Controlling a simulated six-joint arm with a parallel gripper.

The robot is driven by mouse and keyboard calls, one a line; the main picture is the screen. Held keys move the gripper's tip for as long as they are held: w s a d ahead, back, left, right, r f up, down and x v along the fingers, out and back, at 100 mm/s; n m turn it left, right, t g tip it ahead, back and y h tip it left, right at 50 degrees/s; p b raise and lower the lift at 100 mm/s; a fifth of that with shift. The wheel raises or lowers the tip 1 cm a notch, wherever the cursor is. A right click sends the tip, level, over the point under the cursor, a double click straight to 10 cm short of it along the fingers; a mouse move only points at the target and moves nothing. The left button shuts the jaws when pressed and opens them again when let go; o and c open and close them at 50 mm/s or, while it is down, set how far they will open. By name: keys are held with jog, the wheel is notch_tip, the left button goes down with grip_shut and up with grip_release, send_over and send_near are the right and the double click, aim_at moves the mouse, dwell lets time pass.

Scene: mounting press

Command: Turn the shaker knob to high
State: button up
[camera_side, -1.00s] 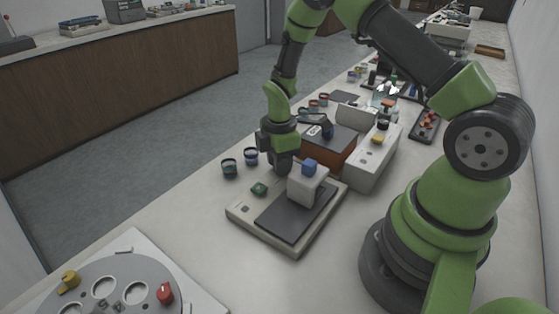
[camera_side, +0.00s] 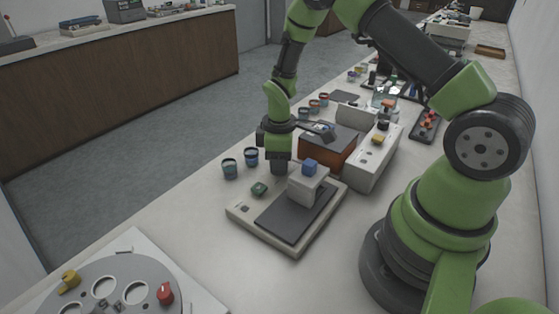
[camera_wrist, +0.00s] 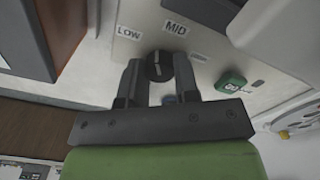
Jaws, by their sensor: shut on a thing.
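The shaker (camera_side: 240,213) is a pale flat unit with a dark platform (camera_side: 290,222) and a grey block with a blue top on it. Its black knob (camera_wrist: 158,66) shows in the wrist view between my fingers, with a short pale mark on its face. Labels LOW (camera_wrist: 128,32) and MID (camera_wrist: 175,27) are readable; a third label (camera_wrist: 198,57) to the right is too blurred to read. My gripper (camera_wrist: 156,82) is shut on the knob, pointing down in the side view (camera_side: 280,166), where it hides the knob. I cannot tell exactly where the mark points.
A green button (camera_side: 259,188) sits on the shaker near the knob, and it shows in the wrist view (camera_wrist: 231,82). Two small cups (camera_side: 240,161) stand at left. An orange-brown box (camera_side: 327,150) and a white unit (camera_side: 373,160) stand behind. A round-dial machine (camera_side: 120,280) is at front left.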

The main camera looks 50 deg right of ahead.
jog(key=m, duration=0.5)
jog(key=shift+m, duration=0.3)
dwell(0.4)
jog(key=o, duration=0.9)
jog(key=shift+o, duration=0.2)
notch_tip(320, 180, up, 10)
